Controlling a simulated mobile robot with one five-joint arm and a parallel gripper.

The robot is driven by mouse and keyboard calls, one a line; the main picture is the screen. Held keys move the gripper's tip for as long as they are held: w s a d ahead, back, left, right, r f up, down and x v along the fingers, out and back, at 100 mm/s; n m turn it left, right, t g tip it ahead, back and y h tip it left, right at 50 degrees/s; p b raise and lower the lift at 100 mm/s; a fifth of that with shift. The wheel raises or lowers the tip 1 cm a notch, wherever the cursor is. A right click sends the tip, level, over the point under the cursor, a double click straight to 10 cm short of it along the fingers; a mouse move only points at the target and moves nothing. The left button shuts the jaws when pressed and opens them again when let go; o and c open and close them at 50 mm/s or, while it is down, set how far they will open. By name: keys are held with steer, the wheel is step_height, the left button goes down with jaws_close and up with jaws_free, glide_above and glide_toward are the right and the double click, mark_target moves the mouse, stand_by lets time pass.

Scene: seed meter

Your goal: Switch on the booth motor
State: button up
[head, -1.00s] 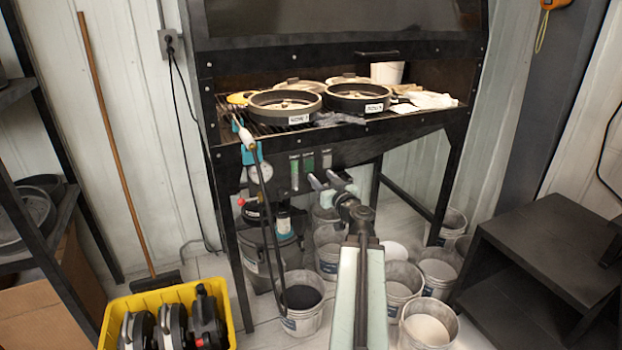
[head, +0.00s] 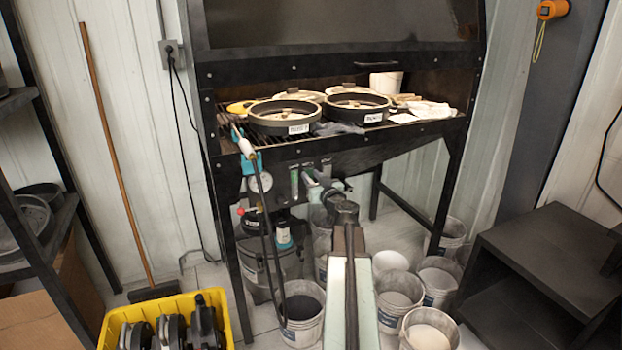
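The black blasting booth (head: 345,150) stands in front of me, with a slotted work shelf and a dark hood. Under the shelf's front edge is a small panel with a few upright switches or indicators (head: 294,183); their labels are too small to read. My gripper (head: 313,187) is at this panel, in front of its right part, and hides some of it. I cannot tell whether it touches a switch or how far its fingers are apart. A round pressure gauge (head: 260,183) sits left of the panel.
Round pans (head: 283,115) lie on the shelf. A hose with a nozzle (head: 246,148) hangs at the shelf's left front. Several buckets (head: 302,312) stand below, a yellow crate (head: 112,328) at lower left, and a black stand (head: 545,250) at right.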

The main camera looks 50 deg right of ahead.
jaws_close()
steer(key=t+b, duration=0.1)
steer(key=b, duration=0.2)
steer(key=t+h+b, duration=0.1)
steer(key=b, duration=0.2)
steer(key=shift+f+t+b, duration=0.35)
steer(key=shift+t+b, duration=0.05)
steer(key=o, duration=0.6)
jaws_free()
steer(key=b+v, duration=0.2)
steer(key=v, duration=0.6)
